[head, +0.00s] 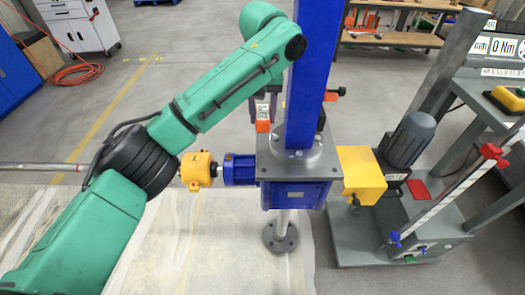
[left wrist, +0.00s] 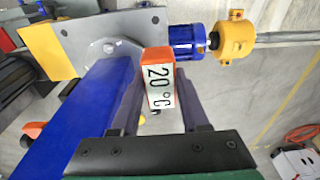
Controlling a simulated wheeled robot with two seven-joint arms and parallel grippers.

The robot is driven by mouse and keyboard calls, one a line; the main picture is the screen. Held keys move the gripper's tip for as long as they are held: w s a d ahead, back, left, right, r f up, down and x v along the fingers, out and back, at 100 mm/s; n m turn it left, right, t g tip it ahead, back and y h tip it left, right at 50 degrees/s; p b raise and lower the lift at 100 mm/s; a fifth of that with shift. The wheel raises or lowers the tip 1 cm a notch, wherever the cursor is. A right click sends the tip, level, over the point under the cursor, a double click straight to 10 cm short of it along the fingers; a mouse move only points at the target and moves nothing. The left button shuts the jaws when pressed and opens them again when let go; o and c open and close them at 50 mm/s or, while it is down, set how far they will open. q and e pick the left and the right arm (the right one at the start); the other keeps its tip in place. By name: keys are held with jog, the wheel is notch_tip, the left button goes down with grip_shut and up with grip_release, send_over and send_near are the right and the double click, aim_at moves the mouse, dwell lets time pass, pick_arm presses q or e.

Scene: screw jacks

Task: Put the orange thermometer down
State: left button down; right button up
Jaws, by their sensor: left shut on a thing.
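The orange thermometer (left wrist: 158,82) shows its white face reading 20 °C in the left wrist view. My left gripper (left wrist: 160,104) is shut on it, with one dark finger on each side. In the head view the thermometer (head: 263,114) is a small orange block left of the blue column (head: 312,75), near the grey top plate of the screw jack's gearbox (head: 295,190). My left gripper (head: 266,101) is partly hidden there by the column. I cannot tell whether the thermometer touches the jack. My right gripper is not in view.
A blue flange (head: 239,169) and yellow coupling (head: 197,171) stick out left of the gearbox. A yellow guard (head: 361,175) and grey motor (head: 411,138) stand at its right. Another orange part (head: 330,96) is right of the column. A white cabinet (head: 78,24) stands at the back left.

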aim_at(263, 126)
pick_arm(q)
notch_tip(263, 126, down, 15)
jog(key=shift+r, duration=0.2)
jog(key=shift+c, duration=2)
grip_release()
jog(key=shift+f, duration=0.1)
jog(key=r, duration=0.4)
jog(key=s+r, duration=0.1)
jog(key=r, duration=0.7)
jog(key=shift+s+r, duration=0.1)
jog(key=shift+s, duration=0.1)
